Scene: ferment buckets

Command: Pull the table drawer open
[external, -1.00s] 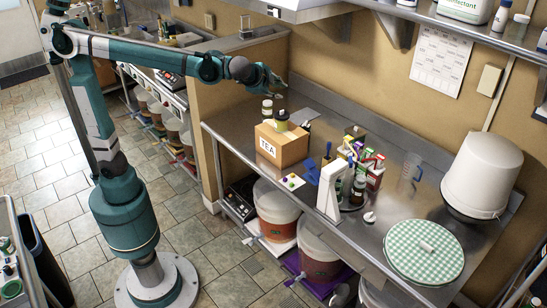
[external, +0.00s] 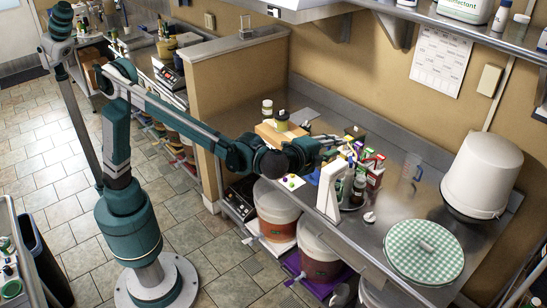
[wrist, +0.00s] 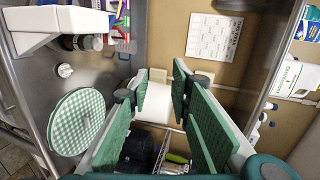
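My gripper (external: 328,142) is over the steel table, near the bottles and small boxes around the white stand. In the wrist view my gripper (wrist: 160,92) is open, its green-padded fingers apart and nothing held between them. The steel table (external: 400,208) runs along the wall, with an open lower shelf holding buckets. Parts of the table's front are hidden by my arm.
A white stand (external: 330,190) stands near the table's front edge. A green checkered round cover (external: 423,262) and an upturned white bucket (external: 482,175) are to the right. Red-brown buckets (external: 277,208) stand below.

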